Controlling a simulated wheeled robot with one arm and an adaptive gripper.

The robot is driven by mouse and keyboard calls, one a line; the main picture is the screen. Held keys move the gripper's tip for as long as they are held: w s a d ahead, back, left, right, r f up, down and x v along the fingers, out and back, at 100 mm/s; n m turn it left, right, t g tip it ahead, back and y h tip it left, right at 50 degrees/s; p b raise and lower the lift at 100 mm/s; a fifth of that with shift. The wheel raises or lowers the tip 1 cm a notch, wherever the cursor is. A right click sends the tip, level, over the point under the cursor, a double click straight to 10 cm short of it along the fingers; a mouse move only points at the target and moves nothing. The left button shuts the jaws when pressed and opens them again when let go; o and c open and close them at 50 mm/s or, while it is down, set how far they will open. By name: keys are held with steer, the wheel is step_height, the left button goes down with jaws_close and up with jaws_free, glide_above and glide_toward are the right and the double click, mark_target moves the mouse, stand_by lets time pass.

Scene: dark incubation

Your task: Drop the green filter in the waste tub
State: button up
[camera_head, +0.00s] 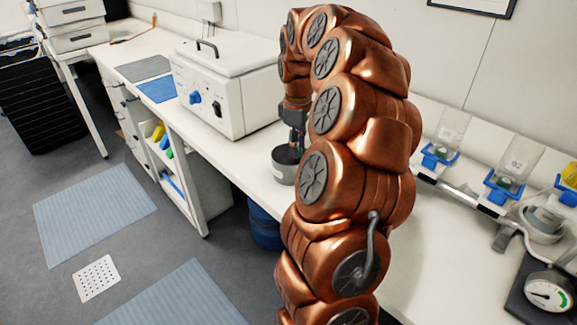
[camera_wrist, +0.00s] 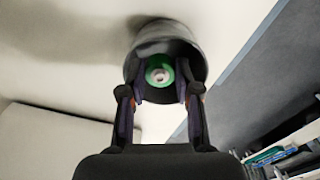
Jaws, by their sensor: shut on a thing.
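The green filter (camera_wrist: 168,63), a green ring with a pale centre, shows between my fingertips in the wrist view. My gripper (camera_wrist: 160,88) is shut on it. A grey round tub (camera_wrist: 150,50) surrounds the filter and fingertips in that view, so they are at or inside its mouth; the exact depth is unclear. In the head view the grey tub (camera_head: 284,172) stands at the front edge of the white bench, and my gripper (camera_head: 292,145) points down into it. The filter is hidden in the head view.
A white box instrument (camera_head: 225,90) with a blue knob stands left of the tub. A blue bin (camera_head: 265,228) is on the floor below. Blue-based holders (camera_head: 505,188) and a dial gauge (camera_head: 547,292) stand at right. My arm hides the middle bench.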

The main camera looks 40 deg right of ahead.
steer(key=o, duration=0.8)
step_height(320, 180, up, 12)
stand_by(0.7)
stand_by(0.4)
